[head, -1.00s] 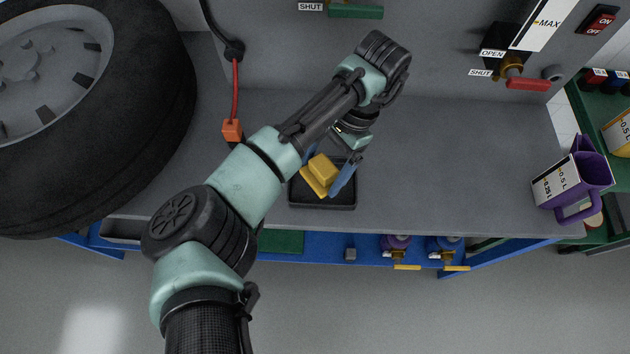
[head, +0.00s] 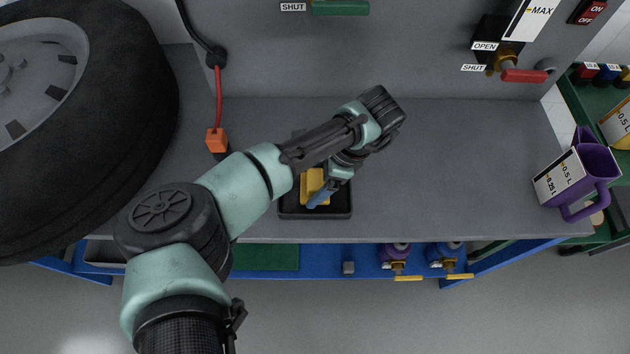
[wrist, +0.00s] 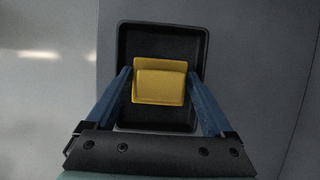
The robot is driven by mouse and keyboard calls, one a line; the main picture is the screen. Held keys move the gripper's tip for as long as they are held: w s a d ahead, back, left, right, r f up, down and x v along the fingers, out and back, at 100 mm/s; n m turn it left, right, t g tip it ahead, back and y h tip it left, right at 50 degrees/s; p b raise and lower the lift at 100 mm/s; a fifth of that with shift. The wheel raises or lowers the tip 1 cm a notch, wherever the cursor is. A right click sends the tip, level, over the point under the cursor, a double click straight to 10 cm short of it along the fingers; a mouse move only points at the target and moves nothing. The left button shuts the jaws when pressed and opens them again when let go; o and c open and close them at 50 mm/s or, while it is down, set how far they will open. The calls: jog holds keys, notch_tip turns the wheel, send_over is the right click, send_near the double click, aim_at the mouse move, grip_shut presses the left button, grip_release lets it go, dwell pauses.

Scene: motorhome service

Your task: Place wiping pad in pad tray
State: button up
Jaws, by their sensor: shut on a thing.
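The yellow wiping pad (head: 312,182) is at the black pad tray (head: 316,212) on the grey bench, partly hidden by my arm in the head view. In the wrist view the pad (wrist: 160,82) lies between the two blue fingers of my gripper (wrist: 161,85), which is shut on it. The tray's dark rim (wrist: 160,24) surrounds the pad in that view. The pad appears inside the tray's outline; I cannot tell whether it touches the tray floor. My gripper also shows in the head view (head: 320,192), pointing down.
A big tyre (head: 90,140) stands at the left. The bench (head: 460,170) right of the tray is clear.

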jog(key=shift+f, duration=0.65)
jog(key=shift+f, duration=0.1)
jog(key=o, duration=1.1)
jog(key=shift+c, duration=0.2)
jog(key=v, duration=1.2)
jog(key=shift+b, duration=0.45)
